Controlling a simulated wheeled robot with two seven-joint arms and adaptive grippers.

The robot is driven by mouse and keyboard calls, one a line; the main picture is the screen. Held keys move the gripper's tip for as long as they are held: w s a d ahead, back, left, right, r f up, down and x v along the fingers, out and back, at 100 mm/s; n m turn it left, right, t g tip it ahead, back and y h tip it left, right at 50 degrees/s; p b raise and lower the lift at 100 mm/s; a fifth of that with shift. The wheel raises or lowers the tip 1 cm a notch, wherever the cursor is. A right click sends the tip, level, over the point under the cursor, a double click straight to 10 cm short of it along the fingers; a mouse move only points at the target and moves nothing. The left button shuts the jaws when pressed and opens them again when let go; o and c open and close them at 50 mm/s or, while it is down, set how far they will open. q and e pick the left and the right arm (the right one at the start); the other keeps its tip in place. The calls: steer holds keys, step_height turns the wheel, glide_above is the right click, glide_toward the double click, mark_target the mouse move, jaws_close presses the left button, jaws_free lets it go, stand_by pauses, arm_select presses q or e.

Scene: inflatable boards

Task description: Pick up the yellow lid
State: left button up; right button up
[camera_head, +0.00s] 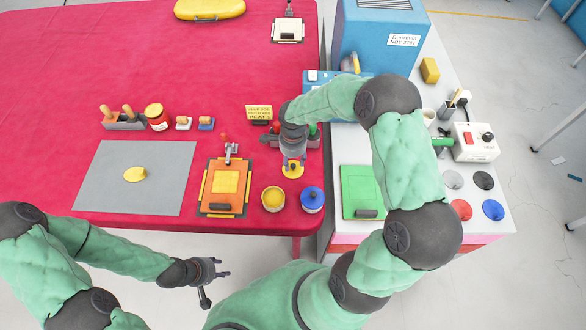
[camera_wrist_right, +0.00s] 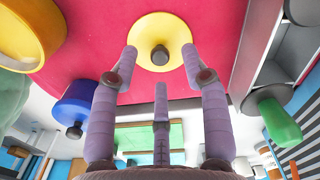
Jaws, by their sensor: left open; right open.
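The yellow lid (camera_head: 293,171) lies flat on the red table's front right part, and a dark knob shows at its middle in the right wrist view (camera_wrist_right: 148,24). My right gripper (camera_head: 293,160) is open above the lid. In the right wrist view its fingers (camera_wrist_right: 160,55) are spread either side of the knob, and I cannot tell whether they touch the lid. My left gripper (camera_head: 222,272) is open and empty in front of the table's front edge.
An open yellow pot (camera_head: 273,207) and a blue-lidded pot (camera_head: 312,207) stand just in front of the lid. An orange board (camera_head: 211,206) is to the left. A green board (camera_head: 360,185) lies on the white table to the right.

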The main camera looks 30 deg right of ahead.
mark_target(293, 167)
step_height(293, 167, down, 2)
steer(key=shift+f, duration=0.25)
jaws_close()
steer(key=shift+r, duration=0.1)
